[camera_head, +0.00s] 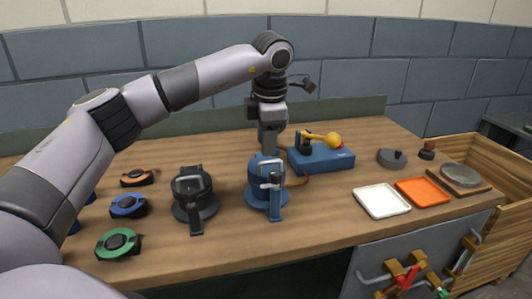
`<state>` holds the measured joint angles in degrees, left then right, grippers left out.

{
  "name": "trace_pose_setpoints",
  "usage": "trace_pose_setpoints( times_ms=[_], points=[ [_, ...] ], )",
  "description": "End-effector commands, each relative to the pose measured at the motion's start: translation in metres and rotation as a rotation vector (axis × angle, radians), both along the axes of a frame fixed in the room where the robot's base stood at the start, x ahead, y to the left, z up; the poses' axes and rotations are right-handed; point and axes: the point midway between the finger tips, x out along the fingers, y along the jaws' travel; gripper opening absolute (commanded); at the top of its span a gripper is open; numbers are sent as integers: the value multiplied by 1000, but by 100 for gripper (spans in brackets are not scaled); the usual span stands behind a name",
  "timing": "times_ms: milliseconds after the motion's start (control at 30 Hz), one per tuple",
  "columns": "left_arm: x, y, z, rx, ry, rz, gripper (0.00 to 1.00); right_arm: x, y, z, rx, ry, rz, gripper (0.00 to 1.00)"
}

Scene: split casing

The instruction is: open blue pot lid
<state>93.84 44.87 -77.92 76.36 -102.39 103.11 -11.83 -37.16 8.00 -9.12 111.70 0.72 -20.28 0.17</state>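The blue pot (260,197) stands upright on the wooden workbench near the middle of the view, with a pale metal latch (271,180) at its upper front and a blue lever (276,208) hanging down the front. My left gripper (267,152) points straight down at the top of the blue pot. Its fingertips overlap the lid area, so I cannot tell whether they touch it or are shut on it. The lid looks seated, though the gripper partly hides it. My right gripper is not in view.
A similar black pot (186,205) stands left of the blue one. Orange, blue and green-topped round parts (118,243) lie further left. A blue device (325,158) with a yellow knob is behind right. White (382,200) and orange (422,191) trays lie right, with bare bench before them.

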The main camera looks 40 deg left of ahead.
Motion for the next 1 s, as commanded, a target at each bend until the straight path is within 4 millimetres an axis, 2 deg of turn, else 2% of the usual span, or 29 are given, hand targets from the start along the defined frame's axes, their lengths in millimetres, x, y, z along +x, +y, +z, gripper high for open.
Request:
trace_pose_setpoints(
  times_ms=[100,300,600,633,733,1000],
  points=[
    [2,3,-19,-1,2,0,36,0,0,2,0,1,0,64],
    [5,5,-39,-2,1,-1,36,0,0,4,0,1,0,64],
    [6,6,-43,-3,-1,-2,36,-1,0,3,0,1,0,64],
    [6,6,-43,-3,-1,-2,33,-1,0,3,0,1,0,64],
    [6,6,-43,-3,-1,-2,0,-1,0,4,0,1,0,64],
    [6,6,-43,-4,-1,-3,0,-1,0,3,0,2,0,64]
  ],
)
